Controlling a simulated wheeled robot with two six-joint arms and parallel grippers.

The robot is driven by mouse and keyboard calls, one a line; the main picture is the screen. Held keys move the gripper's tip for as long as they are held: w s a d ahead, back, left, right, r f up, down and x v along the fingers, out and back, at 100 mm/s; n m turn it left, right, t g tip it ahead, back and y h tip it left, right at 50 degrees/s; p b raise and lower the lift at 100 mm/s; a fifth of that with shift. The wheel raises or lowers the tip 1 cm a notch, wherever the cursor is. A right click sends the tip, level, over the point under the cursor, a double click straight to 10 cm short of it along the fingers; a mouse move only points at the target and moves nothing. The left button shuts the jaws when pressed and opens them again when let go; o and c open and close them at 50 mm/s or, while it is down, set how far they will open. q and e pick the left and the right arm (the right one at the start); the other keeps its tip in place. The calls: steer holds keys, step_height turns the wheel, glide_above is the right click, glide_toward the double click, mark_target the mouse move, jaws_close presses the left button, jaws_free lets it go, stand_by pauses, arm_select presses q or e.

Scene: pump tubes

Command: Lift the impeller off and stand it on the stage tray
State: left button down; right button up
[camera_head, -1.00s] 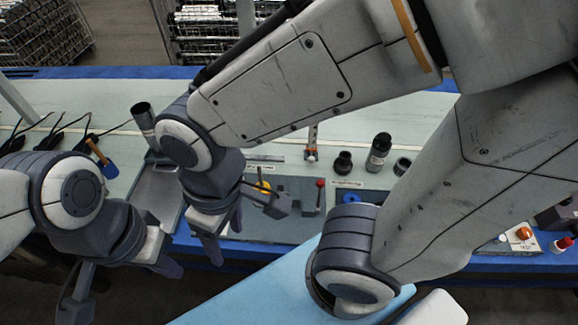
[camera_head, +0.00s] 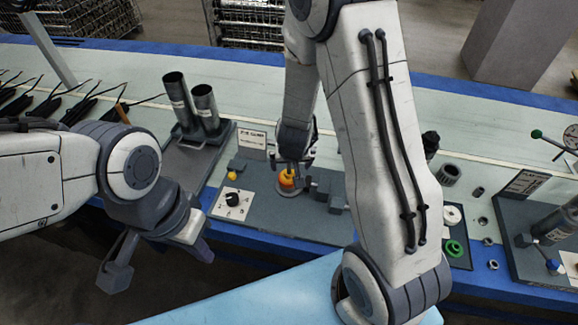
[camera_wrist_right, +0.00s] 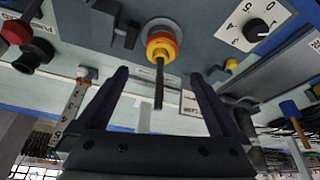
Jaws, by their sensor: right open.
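An orange and yellow round part, which I take for the impeller (camera_head: 287,178), sits on a round grey base on the grey bench plate. In the right wrist view the impeller (camera_wrist_right: 161,46) has a dark shaft pointing out between my fingers. My right gripper (camera_wrist_right: 158,74) is open, with one finger on each side of the shaft and apart from it. In the head view my right gripper (camera_head: 290,166) is just above the impeller, partly hidden by my arm. My left gripper (camera_head: 158,262) is open and empty, low at the left. I cannot tell which surface is the stage tray.
Two dark cylinders (camera_head: 190,105) stand on a grey holder left of the impeller. A dial panel (camera_head: 232,204) and a yellow knob (camera_head: 233,166) are close to it. Grey blocks (camera_head: 328,186) stand just right. A green ring (camera_head: 454,249) lies further right.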

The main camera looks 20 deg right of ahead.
mark_target(289, 173)
steer(key=b+x, duration=0.3)
steer(key=x, duration=0.6)
steer(key=shift+f, duration=0.25)
jaws_close()
steer(key=shift+r+p, duration=0.6)
steer(key=shift+r, duration=0.2)
stand_by(0.6)
step_height(289, 173, up, 14)
steer(key=p, duration=1.4)
steer(key=shift+r, duration=0.2)
stand_by(0.8)
